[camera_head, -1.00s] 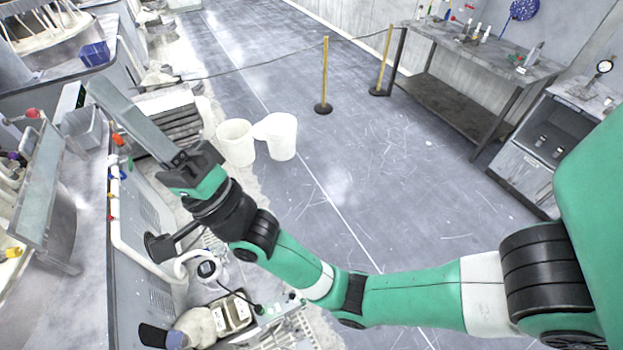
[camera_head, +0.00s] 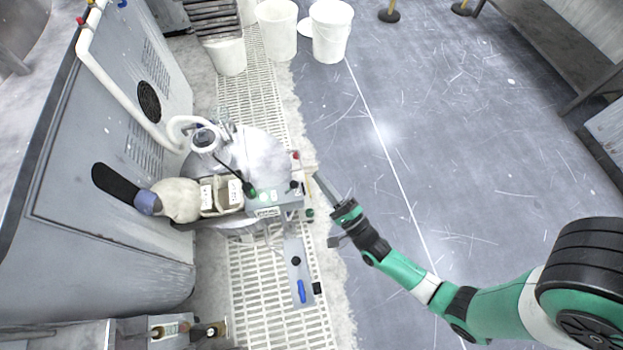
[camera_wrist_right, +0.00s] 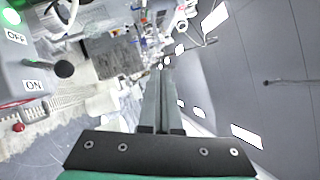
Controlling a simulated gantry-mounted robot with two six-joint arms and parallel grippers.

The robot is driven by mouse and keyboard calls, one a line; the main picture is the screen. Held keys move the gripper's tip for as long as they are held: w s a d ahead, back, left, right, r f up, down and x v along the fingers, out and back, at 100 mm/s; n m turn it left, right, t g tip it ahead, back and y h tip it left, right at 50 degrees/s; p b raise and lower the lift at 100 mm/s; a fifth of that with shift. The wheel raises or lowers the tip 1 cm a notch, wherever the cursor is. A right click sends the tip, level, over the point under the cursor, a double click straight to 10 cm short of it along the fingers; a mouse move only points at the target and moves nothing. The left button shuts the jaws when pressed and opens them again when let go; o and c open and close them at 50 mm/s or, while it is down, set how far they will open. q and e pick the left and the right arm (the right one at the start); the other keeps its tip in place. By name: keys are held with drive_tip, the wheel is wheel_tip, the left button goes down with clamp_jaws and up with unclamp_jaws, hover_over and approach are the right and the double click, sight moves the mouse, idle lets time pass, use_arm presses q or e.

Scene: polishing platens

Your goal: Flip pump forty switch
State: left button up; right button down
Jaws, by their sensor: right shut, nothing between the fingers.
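A grey control box (camera_head: 275,203) sits on the pump unit (camera_head: 262,155), with small black, red and green parts at its right edge. The box also shows at the left of the right wrist view (camera_wrist_right: 22,65), with OFF and ON labels and a lit green lamp (camera_wrist_right: 14,37). A dark round part (camera_wrist_right: 64,68), perhaps the switch, stands out near the labels. Which pump is number forty I cannot read. My right gripper (camera_head: 318,178) is shut and empty, just right of the box and apart from it; its long fingers show in the wrist view (camera_wrist_right: 162,92). My left gripper is out of view.
A grey cabinet (camera_head: 120,185) stands left. White buckets (camera_head: 332,32) stand at the top. A small panel with a blue handle (camera_head: 300,285) lies below the box. A white grating (camera_head: 258,290) covers the floor there. Open grey floor (camera_head: 450,150) lies right.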

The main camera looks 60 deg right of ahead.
use_arm(q)
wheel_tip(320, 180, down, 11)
drive_tip(key=b, duration=0.8)
use_arm(e)
drive_tip(key=s+f+g, duration=0.1)
drive_tip(key=s+f, duration=0.2)
drive_tip(key=f, duration=0.5)
drive_tip(key=s+f+g, duration=0.1)
drive_tip(key=s+f, duration=0.1)
drive_tip(key=f, duration=0.6)
drive_tip(key=shift+s+d, duration=0.3)
drive_tip(key=shift+s, duration=0.1)
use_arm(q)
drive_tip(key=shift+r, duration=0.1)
